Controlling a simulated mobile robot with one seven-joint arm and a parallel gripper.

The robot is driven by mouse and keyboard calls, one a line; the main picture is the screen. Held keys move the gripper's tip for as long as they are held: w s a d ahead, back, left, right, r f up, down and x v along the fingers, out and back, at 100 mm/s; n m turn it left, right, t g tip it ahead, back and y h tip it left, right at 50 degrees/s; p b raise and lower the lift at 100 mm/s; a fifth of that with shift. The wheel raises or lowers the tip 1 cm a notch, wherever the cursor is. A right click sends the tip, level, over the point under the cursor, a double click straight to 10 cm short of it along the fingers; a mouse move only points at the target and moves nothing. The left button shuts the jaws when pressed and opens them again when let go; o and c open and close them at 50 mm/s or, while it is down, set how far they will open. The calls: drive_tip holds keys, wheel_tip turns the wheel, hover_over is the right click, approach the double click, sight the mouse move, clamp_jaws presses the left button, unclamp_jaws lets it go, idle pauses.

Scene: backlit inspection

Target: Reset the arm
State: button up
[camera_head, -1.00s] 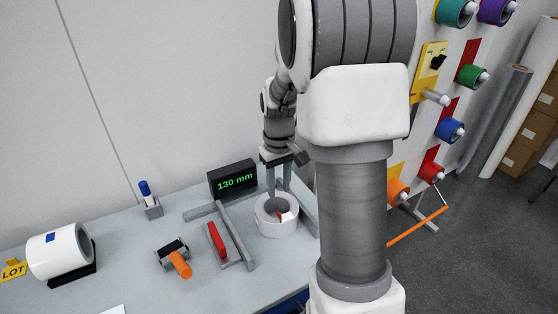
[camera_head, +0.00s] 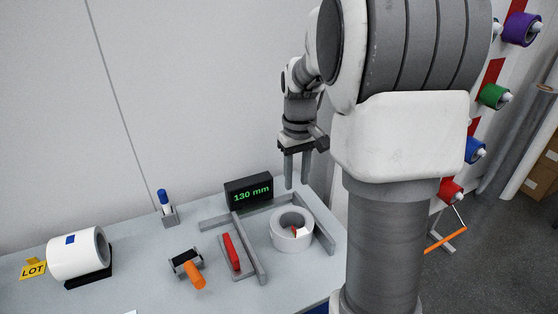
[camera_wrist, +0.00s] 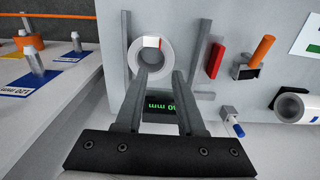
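My gripper (camera_head: 296,184) hangs above the back of the table in the head view, raised clear of the white roll (camera_head: 287,243). Its two fingers point down and stand apart with nothing between them. In the wrist view my gripper (camera_wrist: 160,80) also shows parted, empty fingers. The white roll (camera_wrist: 139,62) lies flat beyond the fingertips there, with its hole facing up and a red and white mark on its rim. In the head view it sits inside the grey rail frame (camera_head: 321,224), apart from the fingers.
A display (camera_head: 249,192) reading 130 mm stands behind the rails. A red-handled piece (camera_head: 231,252), an orange-handled tool (camera_head: 194,276), a blue-capped marker (camera_head: 164,199) in a holder and a large white roll (camera_head: 76,255) on a black stand are to the left. A rack of coloured rolls (camera_head: 493,96) stands right.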

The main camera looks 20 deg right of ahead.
drive_tip(key=s+a+r+t, duration=0.2)
drive_tip(key=s+a+r, duration=0.2)
drive_tip(key=s, duration=0.5)
drive_tip(key=s+a+r+t, duration=0.3)
drive_tip(key=s+a+r, duration=0.2)
drive_tip(key=s+a, duration=0.3)
drive_tip(key=shift+s+a+t, duration=0.25)
drive_tip(key=shift+s+t, duration=0.05)
drive_tip(key=shift+s, duration=0.55)
drive_tip(key=shift+a+f, duration=0.15)
